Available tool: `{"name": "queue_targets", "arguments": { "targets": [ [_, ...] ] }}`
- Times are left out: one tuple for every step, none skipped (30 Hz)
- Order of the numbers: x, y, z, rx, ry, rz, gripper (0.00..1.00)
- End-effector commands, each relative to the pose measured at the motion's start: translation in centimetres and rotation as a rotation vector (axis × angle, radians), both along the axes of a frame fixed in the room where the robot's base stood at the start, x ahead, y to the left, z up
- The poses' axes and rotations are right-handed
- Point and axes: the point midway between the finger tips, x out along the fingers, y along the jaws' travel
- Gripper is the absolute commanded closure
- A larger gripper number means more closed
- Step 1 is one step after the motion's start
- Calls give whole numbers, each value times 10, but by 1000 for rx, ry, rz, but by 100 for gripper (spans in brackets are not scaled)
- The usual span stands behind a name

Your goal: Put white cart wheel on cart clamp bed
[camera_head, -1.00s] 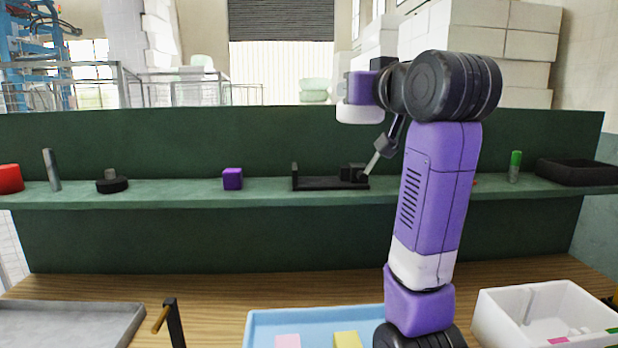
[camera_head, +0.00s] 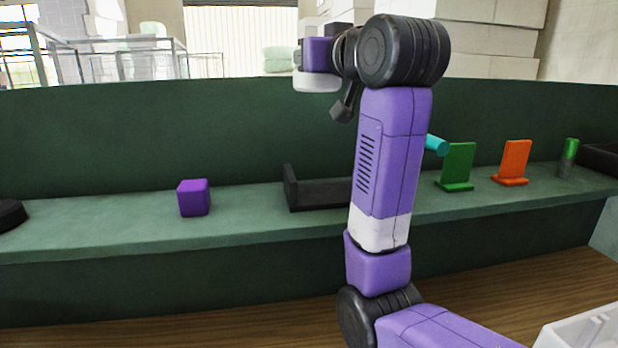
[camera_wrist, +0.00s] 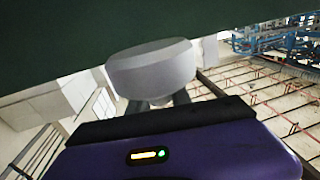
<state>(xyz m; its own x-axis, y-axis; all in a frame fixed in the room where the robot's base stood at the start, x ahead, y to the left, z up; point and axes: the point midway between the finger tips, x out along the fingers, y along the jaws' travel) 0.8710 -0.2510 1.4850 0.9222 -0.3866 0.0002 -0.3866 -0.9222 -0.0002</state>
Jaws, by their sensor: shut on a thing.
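The white cart wheel (camera_wrist: 152,68) is a pale, thick disc in the wrist view. My gripper (camera_wrist: 165,97) is shut on it, with dark fingers below the disc. In the head view my wrist is raised above the shelf; the fingers cannot be clearly made out there. The cart clamp bed (camera_head: 322,195) is a dark, low bed with an upright plate at its left end, standing on the green shelf. Its right end is hidden behind my arm. My wrist is above the bed, well clear of it in the picture.
On the shelf (camera_head: 110,228) a purple cube (camera_head: 194,197) stands left of the bed. To the right are a cyan cylinder (camera_head: 437,145), a green stand (camera_head: 458,168), an orange stand (camera_head: 513,162) and a green-topped cylinder (camera_head: 568,158). A white bin (camera_head: 585,335) is at lower right.

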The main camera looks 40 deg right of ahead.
Motion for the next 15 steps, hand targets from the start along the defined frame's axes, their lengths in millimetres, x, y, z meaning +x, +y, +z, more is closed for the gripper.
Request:
{"name": "queue_targets", "arguments": {
  "targets": [
    [0, 0, -8, 1, 2, 0, 100],
    [0, 0, -13, 1, 3, 0, 100],
    [0, 0, -21, 2, 4, 0, 100],
    [0, 0, -28, 2, 5, 0, 100],
    [0, 0, -34, 2, 5, 0, 100],
    [0, 0, -44, 2, 5, 0, 100],
    [0, 0, -50, 2, 6, 0, 100],
    [0, 0, -56, 2, 4, 0, 100],
    [0, 0, -66, 2, 6, 0, 100],
    [0, 0, -73, 2, 5, 0, 100],
    [0, 0, -79, 2, 5, 0, 100],
    [0, 0, -87, 2, 4, 0, 100],
    [0, 0, -95, 2, 6, 0, 100],
    [0, 0, -101, 2, 5, 0, 100],
    [0, 0, -110, 2, 6, 0, 100]
  ]
}}
